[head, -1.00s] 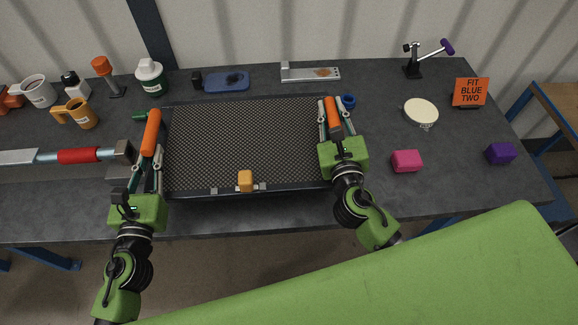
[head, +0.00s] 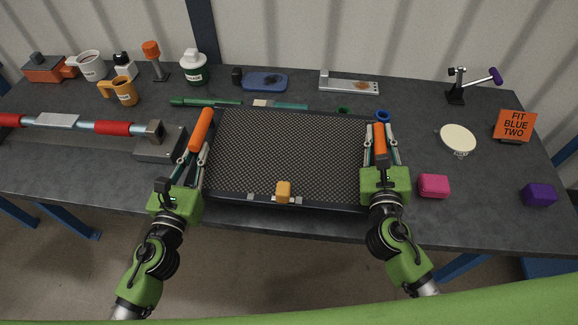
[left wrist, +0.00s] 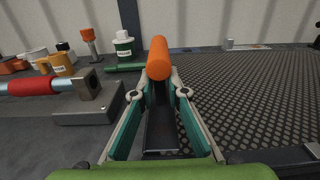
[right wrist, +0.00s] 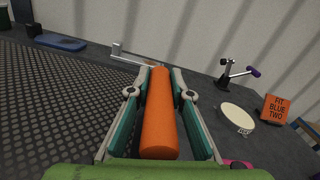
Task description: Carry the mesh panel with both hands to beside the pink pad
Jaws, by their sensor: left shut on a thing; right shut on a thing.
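The mesh panel (head: 290,155) is a dark perforated sheet in a frame, with orange handles at its left and right sides and a small orange-yellow block on its front edge. It lies roughly level over the middle of the bench; I cannot tell whether it touches the top. My left gripper (head: 201,137) is shut on the left handle (left wrist: 158,58). My right gripper (head: 380,145) is shut on the right handle (right wrist: 159,115). The pink pad (head: 433,186) is on the bench to the right of the panel, close beside my right gripper, with a small gap from the panel.
A purple block (head: 538,194), a white disc (head: 458,139) and an orange sign (head: 514,125) stand on the right. A hammer-like tool (head: 110,127) and a metal block (head: 157,146) are left of the panel. A green tool (head: 205,102) lies behind it. Mugs and bottles stand back left.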

